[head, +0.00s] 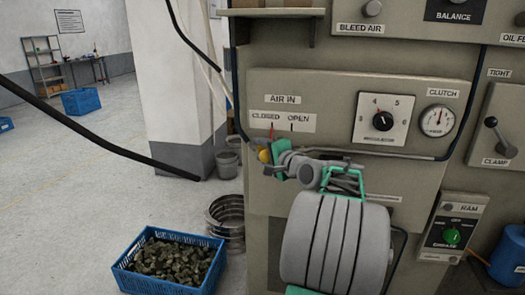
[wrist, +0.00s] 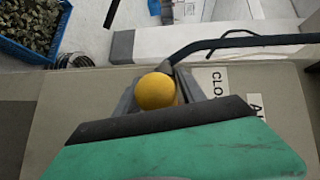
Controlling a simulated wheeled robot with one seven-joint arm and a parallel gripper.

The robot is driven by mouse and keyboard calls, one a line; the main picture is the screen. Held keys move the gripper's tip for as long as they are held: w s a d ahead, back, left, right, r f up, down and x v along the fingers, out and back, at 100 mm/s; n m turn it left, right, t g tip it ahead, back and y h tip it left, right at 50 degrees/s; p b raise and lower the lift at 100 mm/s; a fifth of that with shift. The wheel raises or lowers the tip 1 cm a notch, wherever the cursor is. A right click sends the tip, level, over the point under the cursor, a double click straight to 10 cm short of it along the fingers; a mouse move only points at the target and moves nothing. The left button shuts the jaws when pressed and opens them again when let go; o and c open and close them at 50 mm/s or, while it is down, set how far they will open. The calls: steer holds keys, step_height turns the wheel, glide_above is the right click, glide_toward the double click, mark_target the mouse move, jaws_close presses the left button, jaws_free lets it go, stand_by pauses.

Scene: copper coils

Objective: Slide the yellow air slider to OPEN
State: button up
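The yellow slider knob (head: 264,156) is a small ball low on the AIR IN panel, below the CLOSED end of the CLOSED/OPEN label (head: 282,121). My gripper (head: 271,153) is at the knob, coming from the right. In the wrist view the knob (wrist: 156,91) sits between the two grey fingers of my gripper (wrist: 157,95), one on each side. Whether the fingers press on it or only surround it cannot be told. The slot and the knob's stem are hidden behind the gripper.
A pressure dial (head: 437,120) and a selector knob (head: 382,121) are on the panel to the right. A black cable (head: 90,125) crosses on the left. A blue crate of dark pieces (head: 128,259) stands on the floor, with open floor left of it.

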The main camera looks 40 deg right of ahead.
steer(key=shift+f, duration=0.2)
steer(key=c, duration=0.9)
jaws_close()
